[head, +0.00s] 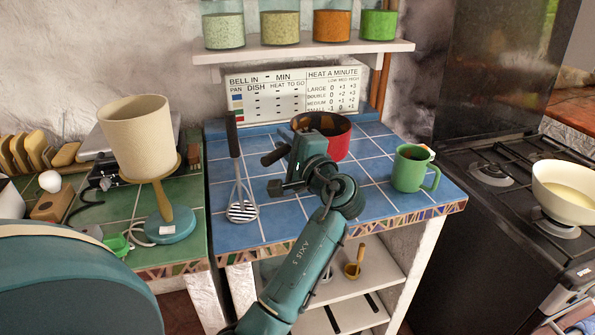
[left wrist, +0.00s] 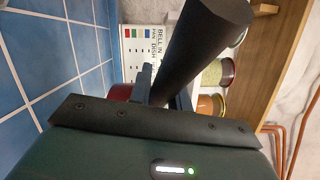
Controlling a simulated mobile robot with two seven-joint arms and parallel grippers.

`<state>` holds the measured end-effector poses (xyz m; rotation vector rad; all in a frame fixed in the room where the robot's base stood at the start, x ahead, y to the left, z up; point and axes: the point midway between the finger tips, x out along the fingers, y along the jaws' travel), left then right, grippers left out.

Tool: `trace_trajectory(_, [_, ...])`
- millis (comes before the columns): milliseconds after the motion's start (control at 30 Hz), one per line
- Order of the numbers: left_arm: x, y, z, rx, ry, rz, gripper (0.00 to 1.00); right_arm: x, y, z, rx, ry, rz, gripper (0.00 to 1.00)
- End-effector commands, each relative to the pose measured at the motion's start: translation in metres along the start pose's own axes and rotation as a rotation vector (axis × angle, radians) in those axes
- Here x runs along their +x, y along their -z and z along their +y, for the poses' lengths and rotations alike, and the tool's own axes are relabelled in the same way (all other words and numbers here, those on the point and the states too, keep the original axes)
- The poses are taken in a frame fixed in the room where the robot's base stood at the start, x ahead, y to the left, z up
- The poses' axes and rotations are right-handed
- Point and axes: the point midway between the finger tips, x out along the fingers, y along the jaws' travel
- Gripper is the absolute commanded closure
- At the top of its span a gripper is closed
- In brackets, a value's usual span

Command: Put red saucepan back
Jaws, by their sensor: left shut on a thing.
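The red saucepan (head: 338,146) is at the back of the blue tiled counter (head: 385,215), upright, its inside dark. I cannot tell whether its base touches the tiles. My left gripper (head: 287,168) is shut on its dark handle (head: 274,157), which points left and toward me. In the left wrist view the black handle (left wrist: 205,40) runs up between the fingers, and a bit of the red pan (left wrist: 120,92) shows behind them. My gripper and wrist hide part of the pan's near side. My right gripper is not in view.
A slotted turner (head: 242,205) is left of my gripper. A green mug (head: 408,170) stands to the right. A shelf with jars (head: 300,50) hangs above a heating chart (head: 293,92). The stove (head: 490,215) with a cream pan (head: 568,192) is right; a lamp (head: 140,135) is left.

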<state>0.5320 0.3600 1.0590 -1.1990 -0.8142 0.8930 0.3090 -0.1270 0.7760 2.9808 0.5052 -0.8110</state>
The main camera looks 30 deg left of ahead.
Motion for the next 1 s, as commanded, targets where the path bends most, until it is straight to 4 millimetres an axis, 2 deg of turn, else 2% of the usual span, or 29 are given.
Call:
trace_trajectory(100, [-0.001, 0.003, 0.018, -0.002, 0.007, -0.002, 1.00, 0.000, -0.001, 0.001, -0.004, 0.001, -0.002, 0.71])
trace_trajectory(333, [-0.002, 0.007, 0.037, -0.005, 0.007, -0.001, 1.00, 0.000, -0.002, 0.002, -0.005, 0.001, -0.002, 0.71])
trace_trajectory(533, [-0.003, 0.012, 0.063, -0.003, 0.007, -0.002, 1.00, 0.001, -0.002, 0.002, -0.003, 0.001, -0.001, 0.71])
trace_trajectory(833, [-0.004, 0.012, 0.069, -0.007, 0.007, -0.002, 1.00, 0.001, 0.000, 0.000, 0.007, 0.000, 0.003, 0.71])
trace_trajectory(867, [-0.004, 0.013, 0.072, 0.001, 0.001, -0.001, 0.80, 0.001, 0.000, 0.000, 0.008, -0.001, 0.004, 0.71])
trace_trajectory(1000, [-0.004, 0.013, 0.072, 0.000, 0.002, -0.001, 0.68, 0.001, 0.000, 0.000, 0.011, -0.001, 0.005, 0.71])
